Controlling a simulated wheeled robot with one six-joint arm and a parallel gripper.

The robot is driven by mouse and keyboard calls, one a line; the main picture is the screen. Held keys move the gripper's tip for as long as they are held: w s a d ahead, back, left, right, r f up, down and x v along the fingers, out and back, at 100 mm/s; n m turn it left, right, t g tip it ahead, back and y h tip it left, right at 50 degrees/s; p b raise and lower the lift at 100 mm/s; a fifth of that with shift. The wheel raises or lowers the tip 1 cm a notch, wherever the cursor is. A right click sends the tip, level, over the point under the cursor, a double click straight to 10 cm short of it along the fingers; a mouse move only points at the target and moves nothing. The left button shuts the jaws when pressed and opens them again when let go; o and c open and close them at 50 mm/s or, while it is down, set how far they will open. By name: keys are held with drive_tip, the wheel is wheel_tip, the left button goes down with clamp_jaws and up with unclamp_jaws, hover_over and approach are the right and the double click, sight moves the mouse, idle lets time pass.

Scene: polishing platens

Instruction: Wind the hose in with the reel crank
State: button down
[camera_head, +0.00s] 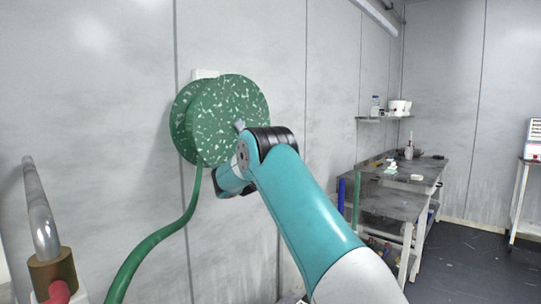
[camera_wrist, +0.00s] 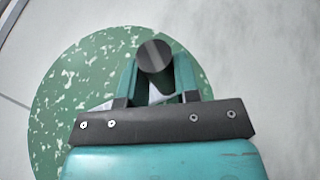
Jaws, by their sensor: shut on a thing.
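The hose reel (camera_head: 222,110) is a green, white-speckled drum mounted on the grey wall, left of centre in the head view. Its round face (camera_wrist: 70,105) fills the left and middle of the wrist view. The green hose (camera_head: 165,232) hangs from the reel's underside and curves down to the left. My gripper (camera_wrist: 154,82) is at the reel face and shut on the crank handle (camera_wrist: 155,56), whose dark round end shows between the fingers. In the head view my arm hides the handle and most of the gripper.
A grey workbench (camera_head: 405,200) with small items stands to the right, under a wall shelf (camera_head: 385,118). A clear bent pipe with a brass collar (camera_head: 52,270) is at the lower left. The dark floor (camera_head: 465,265) is open at the right.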

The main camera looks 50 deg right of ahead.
drive_tip(key=shift+d+f, duration=0.1)
drive_tip(key=c, duration=0.8)
unclamp_jaws()
drive_tip(key=shift+c, duration=0.2)
drive_tip(key=b+v, duration=1.3)
drive_tip(key=v, duration=0.4)
drive_tip(key=shift+a+b, duration=0.2)
drive_tip(key=shift+b, duration=0.1)
drive_tip(key=shift+f, duration=0.1)
